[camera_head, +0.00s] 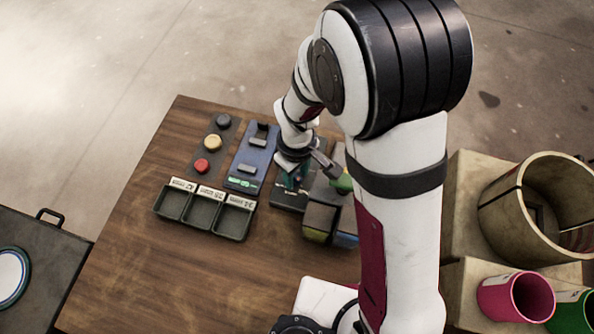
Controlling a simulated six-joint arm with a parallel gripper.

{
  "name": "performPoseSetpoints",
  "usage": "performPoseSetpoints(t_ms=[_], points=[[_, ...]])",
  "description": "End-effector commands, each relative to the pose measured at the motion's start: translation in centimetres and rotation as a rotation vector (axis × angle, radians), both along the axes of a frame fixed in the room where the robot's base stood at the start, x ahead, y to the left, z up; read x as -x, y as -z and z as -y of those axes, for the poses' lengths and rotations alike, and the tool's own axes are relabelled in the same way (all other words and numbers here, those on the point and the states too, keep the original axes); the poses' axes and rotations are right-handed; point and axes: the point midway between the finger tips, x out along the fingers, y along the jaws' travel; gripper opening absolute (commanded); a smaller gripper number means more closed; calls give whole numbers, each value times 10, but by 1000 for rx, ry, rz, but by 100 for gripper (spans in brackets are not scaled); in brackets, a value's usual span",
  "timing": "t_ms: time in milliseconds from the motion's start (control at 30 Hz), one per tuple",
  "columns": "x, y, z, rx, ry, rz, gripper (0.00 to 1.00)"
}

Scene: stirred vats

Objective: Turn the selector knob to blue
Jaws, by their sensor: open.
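My gripper (294,182) is open and points down over a dark panel (288,205) on the wooden table, to the right of the blue panel. The gripper and wrist cover much of this dark panel. I cannot make out the selector knob or which colour it points to. I cannot tell whether the fingers touch anything.
A blue panel (241,178) with dark sliders, a button strip (198,150) and a three-part dark tray (204,225) lie left of the gripper. Dark boxes (320,218) stand close on its right. The table (140,270) is bare at front left.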

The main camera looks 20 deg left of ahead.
Motion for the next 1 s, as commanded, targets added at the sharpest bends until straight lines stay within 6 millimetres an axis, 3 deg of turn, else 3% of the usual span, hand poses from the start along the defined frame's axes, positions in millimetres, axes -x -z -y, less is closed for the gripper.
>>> performPoseSetpoints(t_ms=[167, 267, 500, 700, 833, 1000], points=[[0, -5, 0, -1, 0, 2, 45], [-1, -21, -1, -3, 1, 4, 45], [-1, -98, -1, -5, 0, 7, 45], [0, -144, 0, -2, 0, 3, 45], [0, -156, 0, 0, 0, 1, 45], [0, -158, 0, 1, 0, 0, 45]])
